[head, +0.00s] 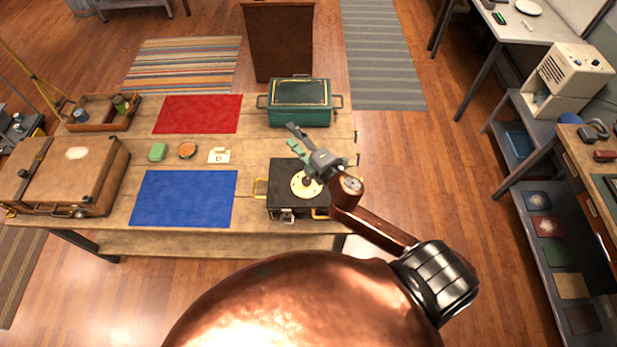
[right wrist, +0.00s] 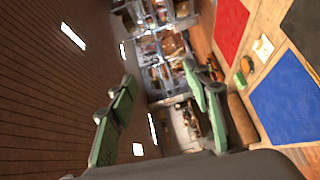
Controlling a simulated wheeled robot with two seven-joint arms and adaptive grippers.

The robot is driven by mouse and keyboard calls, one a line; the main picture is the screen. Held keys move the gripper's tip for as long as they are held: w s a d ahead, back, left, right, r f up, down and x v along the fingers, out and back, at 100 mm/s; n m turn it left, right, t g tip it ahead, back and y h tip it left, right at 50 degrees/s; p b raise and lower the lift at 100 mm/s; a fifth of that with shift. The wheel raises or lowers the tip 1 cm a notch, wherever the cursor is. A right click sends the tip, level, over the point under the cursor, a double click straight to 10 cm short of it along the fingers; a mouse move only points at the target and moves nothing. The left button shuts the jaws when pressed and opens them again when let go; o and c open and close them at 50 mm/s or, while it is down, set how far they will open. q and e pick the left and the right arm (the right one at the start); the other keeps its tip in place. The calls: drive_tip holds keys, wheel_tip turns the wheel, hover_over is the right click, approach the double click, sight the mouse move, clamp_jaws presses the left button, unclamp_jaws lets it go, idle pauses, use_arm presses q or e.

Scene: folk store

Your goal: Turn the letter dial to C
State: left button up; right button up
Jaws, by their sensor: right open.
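The letter dial (head: 298,188) is a pale cream disc on top of a black box (head: 284,205) with yellow handles, at the table's right front. Its markings are too small to read. My right gripper (head: 292,136) is above the back right part of the box, apart from the dial as far as I can tell. Part of the dial is hidden by my gripper. In the right wrist view its green fingers (right wrist: 160,100) are spread with nothing between them. The black box shows only as a dark corner in the right wrist view (right wrist: 303,30). My left gripper is not in view.
A green box (head: 301,102) stands behind the black box. A blue mat (head: 184,199), a red mat (head: 198,114) and small items lie to the left. A brown suitcase (head: 70,175) and a wooden tray (head: 100,124) are at the far left.

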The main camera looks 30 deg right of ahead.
drive_tip(key=w+a+r+n+g+y, duration=0.1)
drive_tip(key=a+r+n+g+y, duration=0.15)
drive_tip(key=a+n+y, duration=0.85)
drive_tip(key=n+g+h, duration=0.9)
drive_tip(key=n+g, duration=0.4)
drive_tip(key=n, duration=0.5)
approach(307, 180)
drive_tip(key=f, duration=0.1)
drive_tip(key=p+x, duration=0.2)
drive_tip(key=x, duration=0.6)
drive_tip(key=shift+w+r+p, duration=0.1)
drive_tip(key=shift+p, duration=0.3)
drive_tip(key=shift+c, duration=0.4)
